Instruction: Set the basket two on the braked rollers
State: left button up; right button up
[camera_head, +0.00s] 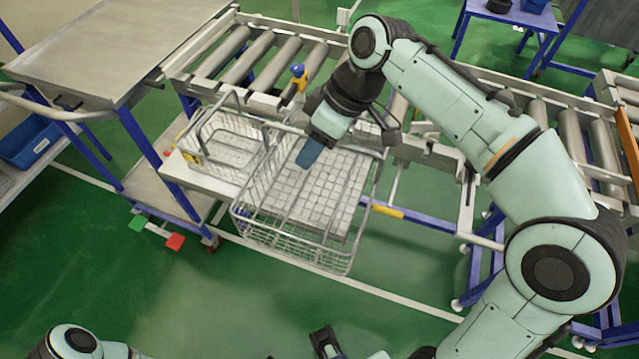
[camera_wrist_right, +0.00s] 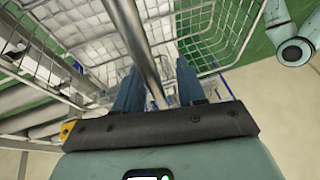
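A large wire basket (camera_head: 335,258) stands in front of the roller conveyor, and a smaller-looking wire basket (camera_head: 205,165) is beside it on the left. I cannot tell which is basket two. My right gripper (camera_head: 308,153) is over the large basket, pointing down. In the right wrist view its fingers (camera_wrist_right: 158,92) are apart, with a metal bar (camera_wrist_right: 143,45) running between them; whether they touch it is unclear. Rollers (camera_head: 250,57) lie behind the baskets; which are braked is unclear. My left gripper (camera_head: 326,342) shows only partly at the bottom edge.
A blue-and-yellow fitting (camera_head: 298,76) stands on the conveyor's near side. A metal-topped cart (camera_head: 110,50) is at the left. More rollers (camera_head: 570,128) run right, behind my right arm. The green floor in front (camera_head: 230,300) is clear.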

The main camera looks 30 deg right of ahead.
grip_shut()
dwell(1.4)
